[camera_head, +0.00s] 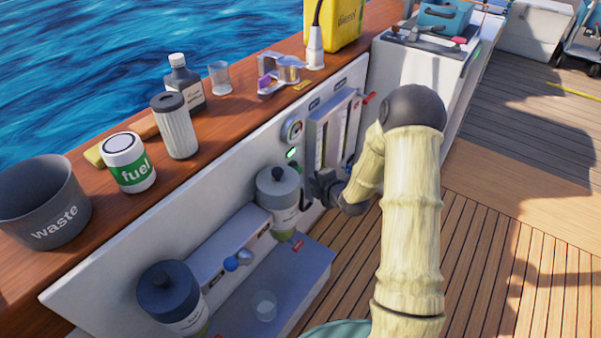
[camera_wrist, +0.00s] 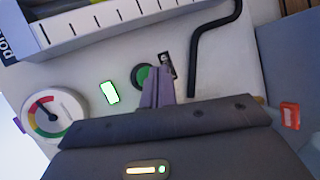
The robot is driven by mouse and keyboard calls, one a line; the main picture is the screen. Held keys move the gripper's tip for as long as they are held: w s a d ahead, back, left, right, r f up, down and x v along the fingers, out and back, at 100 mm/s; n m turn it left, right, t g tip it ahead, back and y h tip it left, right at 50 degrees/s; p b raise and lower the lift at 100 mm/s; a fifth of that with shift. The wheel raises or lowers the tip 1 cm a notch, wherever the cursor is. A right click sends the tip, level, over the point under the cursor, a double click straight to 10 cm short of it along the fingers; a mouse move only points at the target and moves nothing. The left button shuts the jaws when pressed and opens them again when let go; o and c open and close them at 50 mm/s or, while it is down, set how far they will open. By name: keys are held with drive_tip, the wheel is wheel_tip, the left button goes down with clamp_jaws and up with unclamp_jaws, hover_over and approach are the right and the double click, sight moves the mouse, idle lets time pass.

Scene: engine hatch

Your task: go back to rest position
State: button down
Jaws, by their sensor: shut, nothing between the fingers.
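My gripper (camera_wrist: 158,90) is shut and empty. In the wrist view its fingers point at the white panel, over a round green button (camera_wrist: 143,76), which they partly cover. I cannot tell whether the fingertips touch the button. In the head view my arm reaches down from the right, and my gripper (camera_head: 315,190) is at the panel beside the upper grey-lidded canister (camera_head: 279,190). Its fingertips are hard to make out there.
A gauge (camera_wrist: 50,115) and a lit green indicator (camera_wrist: 109,92) sit left of the fingers. A bent black bar (camera_wrist: 208,45) is close on the right. The wooden ledge holds a waste bin (camera_head: 42,200), fuel can (camera_head: 128,162) and bottles. Open deck (camera_head: 490,240) lies right.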

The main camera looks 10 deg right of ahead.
drive_tip(key=shift+s+d, duration=0.65)
drive_tip(key=shift+d, duration=0.05)
